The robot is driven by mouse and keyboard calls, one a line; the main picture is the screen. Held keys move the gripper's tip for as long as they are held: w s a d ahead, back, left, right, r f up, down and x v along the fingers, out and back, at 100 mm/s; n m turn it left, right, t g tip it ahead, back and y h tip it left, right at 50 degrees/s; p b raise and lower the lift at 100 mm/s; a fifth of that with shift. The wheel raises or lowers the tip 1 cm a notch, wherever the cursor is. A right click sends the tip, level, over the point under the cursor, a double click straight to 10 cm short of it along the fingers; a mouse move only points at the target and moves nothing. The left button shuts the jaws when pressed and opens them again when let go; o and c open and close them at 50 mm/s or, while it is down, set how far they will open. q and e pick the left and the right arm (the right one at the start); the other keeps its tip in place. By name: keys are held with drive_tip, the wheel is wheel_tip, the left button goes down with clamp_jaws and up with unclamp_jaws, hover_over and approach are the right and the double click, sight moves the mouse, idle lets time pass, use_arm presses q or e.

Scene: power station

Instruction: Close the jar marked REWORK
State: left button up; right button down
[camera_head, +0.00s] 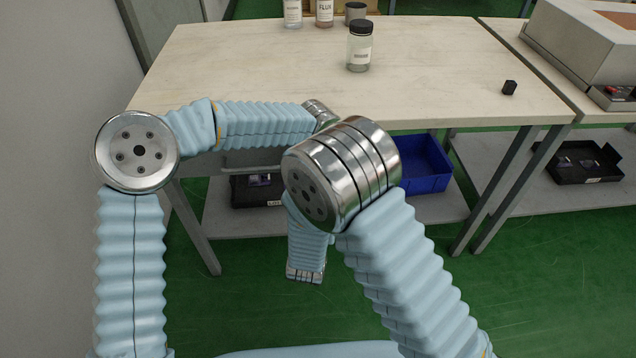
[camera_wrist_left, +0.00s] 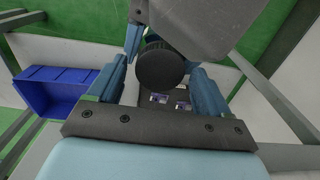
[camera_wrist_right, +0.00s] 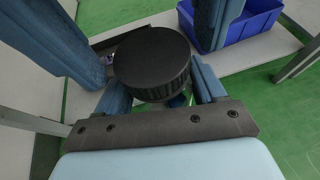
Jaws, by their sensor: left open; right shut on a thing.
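A black ridged round lid (camera_wrist_right: 152,62) shows large in the right wrist view, between the fingers of my right gripper (camera_wrist_right: 160,82), which is shut on a jar. The jar's body is almost wholly hidden below the lid, and no marking on it shows. The same black lid (camera_wrist_left: 160,70) appears in the left wrist view between the spread fingers of my left gripper (camera_wrist_left: 160,80), which is open. I cannot tell how tightly the lid sits. In the head view my arms hide both grippers and this jar. Another jar (camera_head: 359,46) with a black lid stands on the bench, its label unreadable.
The wooden bench (camera_head: 240,60) also holds bottles (camera_head: 324,12), a dark cylinder (camera_head: 355,12) and a small black cube (camera_head: 509,87). Its middle is clear. A blue bin (camera_head: 425,165) and a black tray (camera_head: 258,190) sit on the shelf below. Grey equipment (camera_head: 580,40) stands at right.

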use_arm(q)
drive_tip(key=shift+f, duration=0.3)
drive_tip(key=c, duration=1.1)
drive_tip(key=m, duration=0.9)
drive_tip(key=shift+m, duration=0.4)
drive_tip(key=o, duration=1.2)
